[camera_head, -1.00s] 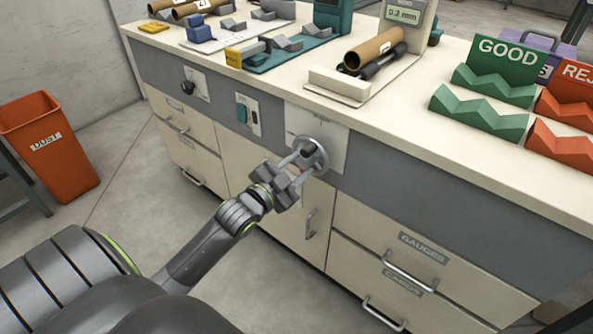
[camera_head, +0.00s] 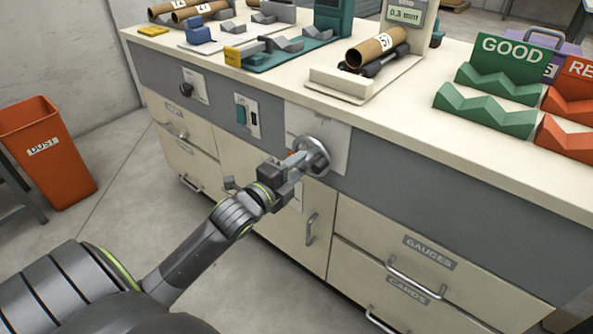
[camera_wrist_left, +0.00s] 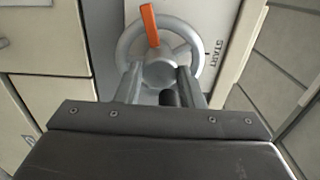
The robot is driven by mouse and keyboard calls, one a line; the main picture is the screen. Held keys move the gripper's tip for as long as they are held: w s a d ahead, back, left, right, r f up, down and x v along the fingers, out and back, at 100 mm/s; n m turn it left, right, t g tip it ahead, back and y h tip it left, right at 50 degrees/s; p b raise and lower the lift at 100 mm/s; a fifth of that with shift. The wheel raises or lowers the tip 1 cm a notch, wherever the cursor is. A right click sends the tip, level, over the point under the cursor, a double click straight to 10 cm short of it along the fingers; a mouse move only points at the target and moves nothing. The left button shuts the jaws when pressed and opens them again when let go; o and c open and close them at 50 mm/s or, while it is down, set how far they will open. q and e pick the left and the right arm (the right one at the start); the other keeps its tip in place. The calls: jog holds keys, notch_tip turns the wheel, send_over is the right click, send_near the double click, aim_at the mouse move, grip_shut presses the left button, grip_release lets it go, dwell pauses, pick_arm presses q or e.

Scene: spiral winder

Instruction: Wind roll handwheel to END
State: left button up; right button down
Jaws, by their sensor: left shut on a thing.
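The grey roll handwheel (camera_head: 318,150) is on a pale plate (camera_head: 336,140) on the front of the bench. In the left wrist view its ring (camera_wrist_left: 127,40) surrounds a hub (camera_wrist_left: 160,72), with an orange pointer (camera_wrist_left: 150,25) directed up the picture. The word START (camera_wrist_left: 218,52) shows on the plate to the right. No END mark is visible. My left gripper (camera_head: 302,158) is at the wheel, its fingers (camera_wrist_left: 165,88) shut around the dark handle (camera_wrist_left: 168,99) near the rim's lower side. The fingers hide part of the rim. My right gripper is not in view.
Above the wheel, a brown tube (camera_head: 372,48) marked 57 lies on a cradle (camera_head: 345,84) below a 0.3 mm display (camera_head: 404,15). Drawer handles (camera_head: 418,272) and a door handle (camera_head: 312,228) project below. Green GOOD racks (camera_head: 485,112) stand right.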

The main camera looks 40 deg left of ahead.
pick_arm(q)
jog(key=shift+f+m+b, duration=0.2)
jog(key=shift+m+b, duration=0.1)
jog(key=shift+m, duration=1.2)
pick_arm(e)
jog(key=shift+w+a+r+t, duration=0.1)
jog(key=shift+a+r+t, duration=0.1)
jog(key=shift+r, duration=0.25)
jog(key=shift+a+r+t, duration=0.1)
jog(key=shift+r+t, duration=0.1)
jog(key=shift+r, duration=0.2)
pick_arm(q)
jog(key=shift+r, duration=0.1)
jog(key=o, duration=1)
jog(key=shift+r, duration=0.1)
